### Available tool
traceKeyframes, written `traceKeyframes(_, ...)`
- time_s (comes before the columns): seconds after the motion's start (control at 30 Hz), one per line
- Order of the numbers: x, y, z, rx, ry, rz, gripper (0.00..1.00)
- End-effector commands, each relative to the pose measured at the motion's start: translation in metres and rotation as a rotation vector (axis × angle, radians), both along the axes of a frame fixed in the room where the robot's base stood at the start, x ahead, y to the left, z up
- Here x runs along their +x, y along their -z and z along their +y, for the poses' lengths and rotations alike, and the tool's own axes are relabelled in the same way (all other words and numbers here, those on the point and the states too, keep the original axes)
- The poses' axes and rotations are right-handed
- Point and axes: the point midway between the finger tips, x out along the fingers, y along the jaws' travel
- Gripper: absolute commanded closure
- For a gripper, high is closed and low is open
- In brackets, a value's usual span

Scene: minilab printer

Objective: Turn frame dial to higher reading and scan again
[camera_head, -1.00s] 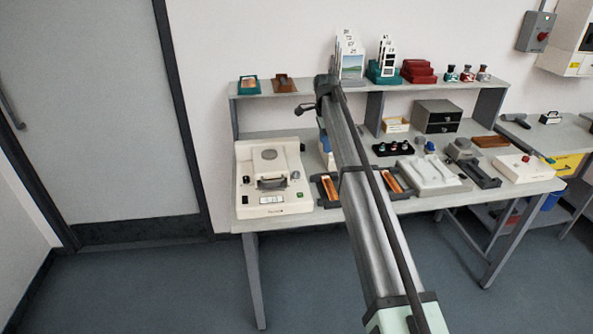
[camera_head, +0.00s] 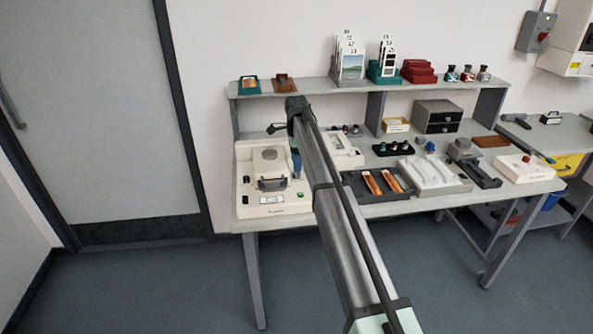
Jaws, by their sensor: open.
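The cream scanner (camera_head: 243,205) sits at the left end of the bench. It has a round grey part on top, a dark slot in the middle and a small display (camera_head: 270,198) at the front. Dark controls (camera_head: 246,180) show on its left side. The display is too small to read. My gripper (camera_head: 297,174) hangs from the arm's end at the scanner's right side, with a blue part showing. It covers the spot where a small knob was seen before. Its fingertips are hardly visible, and I cannot tell whether they touch the scanner.
Right of the scanner stand a white device (camera_head: 343,152) and a dark tray (camera_head: 358,190) with orange strips. A white tray (camera_head: 432,173) lies farther right. The shelf (camera_head: 310,90) above holds cards and red blocks (camera_head: 418,74). My arm crosses the bench front.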

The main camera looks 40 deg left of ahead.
Motion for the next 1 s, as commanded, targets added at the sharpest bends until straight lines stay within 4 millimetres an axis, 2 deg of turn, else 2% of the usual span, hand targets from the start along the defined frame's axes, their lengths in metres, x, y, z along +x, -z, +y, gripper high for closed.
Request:
traceKeyframes(0.1, 0.000, 0.019, -0.001, 0.000, 0.000, 0.000, 0.43)
traceKeyframes(0.3, 0.000, 0.037, 0.000, 0.001, -0.001, -0.001, 0.43)
traceKeyframes(0.73, 0.000, 0.044, 0.000, 0.001, -0.001, -0.001, 0.43)
traceKeyframes(1.0, 0.000, 0.044, 0.000, 0.001, -0.001, -0.001, 0.68)
